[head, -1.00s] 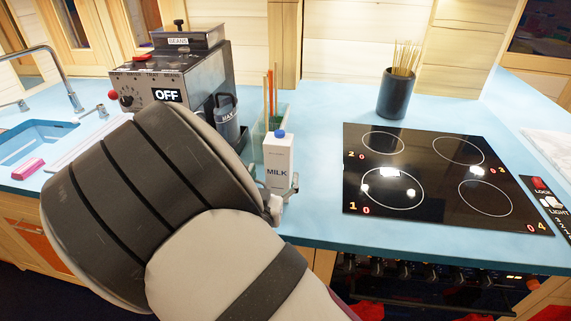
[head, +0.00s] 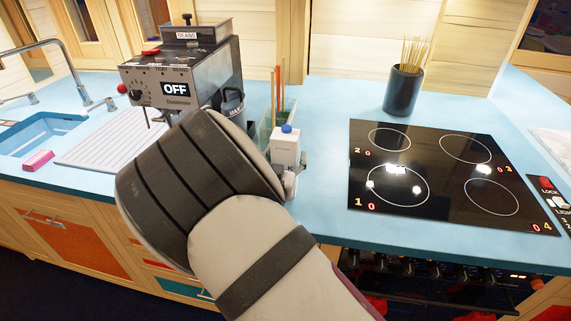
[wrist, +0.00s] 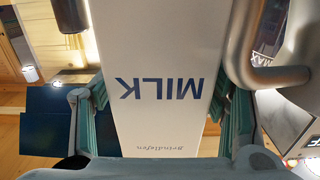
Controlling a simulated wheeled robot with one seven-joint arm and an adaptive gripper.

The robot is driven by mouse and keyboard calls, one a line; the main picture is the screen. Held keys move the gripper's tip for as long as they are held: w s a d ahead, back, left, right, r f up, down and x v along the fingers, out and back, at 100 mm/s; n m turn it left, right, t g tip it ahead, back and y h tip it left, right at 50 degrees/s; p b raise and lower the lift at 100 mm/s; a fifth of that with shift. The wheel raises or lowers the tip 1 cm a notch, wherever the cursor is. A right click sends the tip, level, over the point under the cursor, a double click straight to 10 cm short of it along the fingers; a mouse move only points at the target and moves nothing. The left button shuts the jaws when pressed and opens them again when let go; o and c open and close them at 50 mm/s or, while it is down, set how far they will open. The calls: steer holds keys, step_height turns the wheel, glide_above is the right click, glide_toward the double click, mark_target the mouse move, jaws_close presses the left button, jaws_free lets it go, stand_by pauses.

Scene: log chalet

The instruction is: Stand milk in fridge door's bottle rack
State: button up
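The white milk carton (head: 286,151) has a blue cap and shows at the counter beside a narrow clear holder. Its lower part is hidden behind my arm in the head view. In the wrist view the carton (wrist: 163,40) fills the middle, with "MILK" upside down. My gripper (wrist: 164,115) has a finger pad against each side of the carton and is shut on it. In the head view my gripper (head: 291,180) is mostly hidden by my wrist. I cannot tell whether the carton's base touches the counter. The fridge and its door rack are not in view.
A coffee machine (head: 180,80) stands behind and left of the carton, with the clear holder (head: 267,120) of sticks close by. A black hob (head: 440,175) lies to the right. A dark pot (head: 403,90) of sticks stands at the back. A sink (head: 40,132) is at the left.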

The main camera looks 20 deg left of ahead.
jaws_close()
steer(key=shift+r, duration=0.1)
steer(key=shift+r, duration=0.1)
